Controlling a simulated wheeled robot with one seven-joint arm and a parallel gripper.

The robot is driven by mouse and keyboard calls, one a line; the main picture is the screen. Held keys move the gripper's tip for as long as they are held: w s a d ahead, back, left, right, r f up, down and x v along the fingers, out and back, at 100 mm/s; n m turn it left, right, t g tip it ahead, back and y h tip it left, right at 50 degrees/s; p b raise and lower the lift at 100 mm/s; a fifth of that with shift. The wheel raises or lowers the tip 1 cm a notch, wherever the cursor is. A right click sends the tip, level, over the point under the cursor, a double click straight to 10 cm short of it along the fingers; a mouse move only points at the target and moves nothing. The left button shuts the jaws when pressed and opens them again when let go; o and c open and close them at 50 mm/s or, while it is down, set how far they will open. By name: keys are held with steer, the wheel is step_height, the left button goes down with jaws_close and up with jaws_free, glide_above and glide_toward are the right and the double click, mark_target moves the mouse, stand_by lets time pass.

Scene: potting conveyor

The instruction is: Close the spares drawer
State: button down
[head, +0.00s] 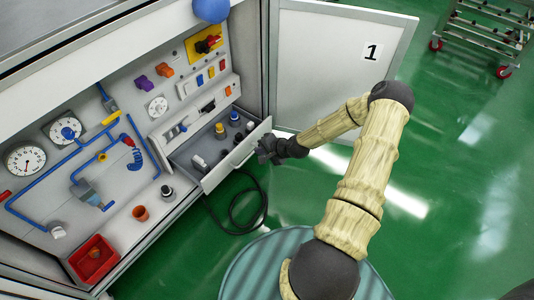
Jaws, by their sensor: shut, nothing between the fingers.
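The spares drawer (236,157) is open, pulled out from the cabinet panel toward the floor side. Its tray holds several small items, among them a yellow-capped one (220,130) and a white one (199,162). My gripper (264,152) is shut and empty, at the right part of the drawer's front face. It is dark and small here, and I cannot tell whether it touches the drawer front or is just short of it. My arm reaches in from the lower right.
A cabinet door (325,70) marked 1 stands open behind my arm. A black hose (235,222) lies on the green floor below the drawer. A red bin (93,258) and a brown cup (140,212) sit on the cabinet ledge. A wheeled rack (490,30) stands at upper right.

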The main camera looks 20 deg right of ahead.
mark_target(243, 147)
steer(key=w+b, duration=0.1)
steer(key=w+a+f+b, duration=0.2)
steer(key=w, duration=0.1)
steer(key=shift+a+f, duration=0.15)
steer(key=shift+a, duration=0.05)
steer(key=shift+w+a+r, duration=0.2)
steer(key=shift+w+a, duration=0.1)
steer(key=shift+w, duration=0.3)
